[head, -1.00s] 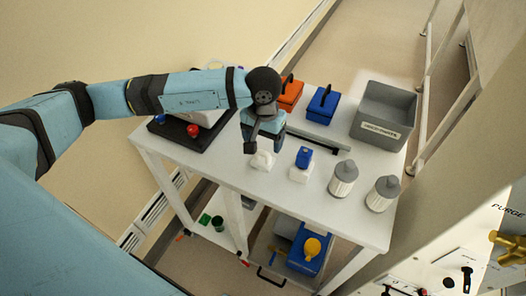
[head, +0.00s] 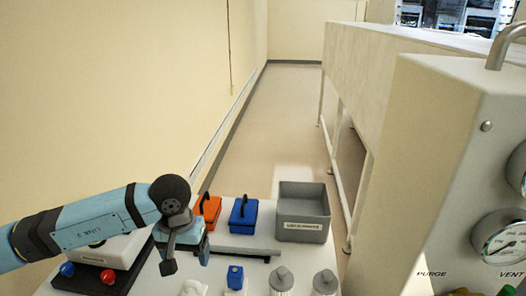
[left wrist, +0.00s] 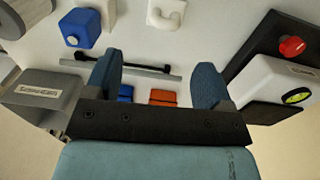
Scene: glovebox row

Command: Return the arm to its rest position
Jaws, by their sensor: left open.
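My left arm comes in from the left in the head view, a blue link with a dark round joint. My left gripper (head: 186,260) points down over the white table, near the orange box and a dark bar. In the left wrist view the left gripper (left wrist: 158,66) has its two blue fingers wide apart, with nothing between them. The orange box (left wrist: 163,97) and blue box (left wrist: 125,92) show beyond the fingers. My right gripper is not in view.
The white table (head: 262,270) holds an orange box (head: 208,208), a blue box (head: 243,214), a grey bin (head: 303,212), two grey-topped canisters and a dark-based device (head: 120,250) at left. A gauge panel (head: 440,170) stands at right. The floor beyond is clear.

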